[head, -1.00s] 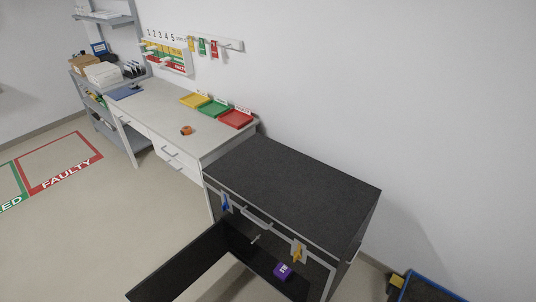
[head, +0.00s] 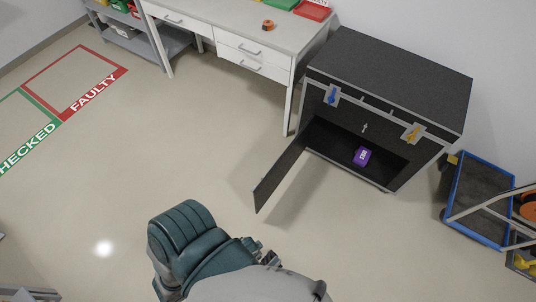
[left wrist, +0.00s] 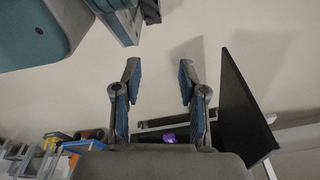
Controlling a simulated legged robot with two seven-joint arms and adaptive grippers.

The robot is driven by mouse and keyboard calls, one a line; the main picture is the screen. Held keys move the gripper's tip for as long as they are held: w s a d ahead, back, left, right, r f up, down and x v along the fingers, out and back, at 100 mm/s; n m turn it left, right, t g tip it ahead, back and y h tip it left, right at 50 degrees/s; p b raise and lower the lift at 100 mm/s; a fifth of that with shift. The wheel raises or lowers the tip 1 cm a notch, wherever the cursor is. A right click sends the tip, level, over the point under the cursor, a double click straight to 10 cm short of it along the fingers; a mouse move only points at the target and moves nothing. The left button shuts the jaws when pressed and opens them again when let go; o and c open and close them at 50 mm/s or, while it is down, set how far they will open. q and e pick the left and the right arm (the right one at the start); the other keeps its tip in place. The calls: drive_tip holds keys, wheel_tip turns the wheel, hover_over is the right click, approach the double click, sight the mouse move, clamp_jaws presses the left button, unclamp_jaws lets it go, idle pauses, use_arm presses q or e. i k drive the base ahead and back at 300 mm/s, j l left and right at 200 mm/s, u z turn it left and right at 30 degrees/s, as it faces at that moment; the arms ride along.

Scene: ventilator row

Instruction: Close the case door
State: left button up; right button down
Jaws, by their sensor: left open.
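The black case (head: 395,75) stands on the floor at the right of the head view, its front opening uncovered. Its door (head: 283,165) hangs open, swung out from the left side of the opening. A purple box (head: 361,156) lies inside. In the left wrist view the door (left wrist: 243,105) is a dark panel to the right of my left gripper (left wrist: 160,78). That gripper is open and empty, with clear floor between its fingertips, apart from the door. The purple box (left wrist: 168,138) shows behind the fingers. My right gripper is in neither view.
A white workbench (head: 245,30) with drawers stands left of the case. A blue-edged cart (head: 478,205) is on its right. A blue latch (head: 332,95) and a yellow latch (head: 413,133) sit on the case front. Open floor lies before and left of the door.

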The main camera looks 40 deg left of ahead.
sight(269, 183)
drive_tip(key=j+z, duration=0.1)
drive_tip(key=j, duration=0.35)
drive_tip(key=k+j+z, duration=0.1)
drive_tip(key=j, duration=0.35)
drive_tip(key=k+j, duration=0.15)
drive_tip(key=j, duration=0.25)
drive_tip(key=k+j+z, duration=0.15)
drive_tip(key=j, duration=0.3)
drive_tip(key=j+z, duration=0.1)
drive_tip(key=j, duration=0.35)
drive_tip(key=k+j+z, duration=0.1)
drive_tip(key=j, duration=0.3)
drive_tip(key=k+j, duration=0.25)
drive_tip(key=j, duration=0.15)
drive_tip(key=z, duration=0.05)
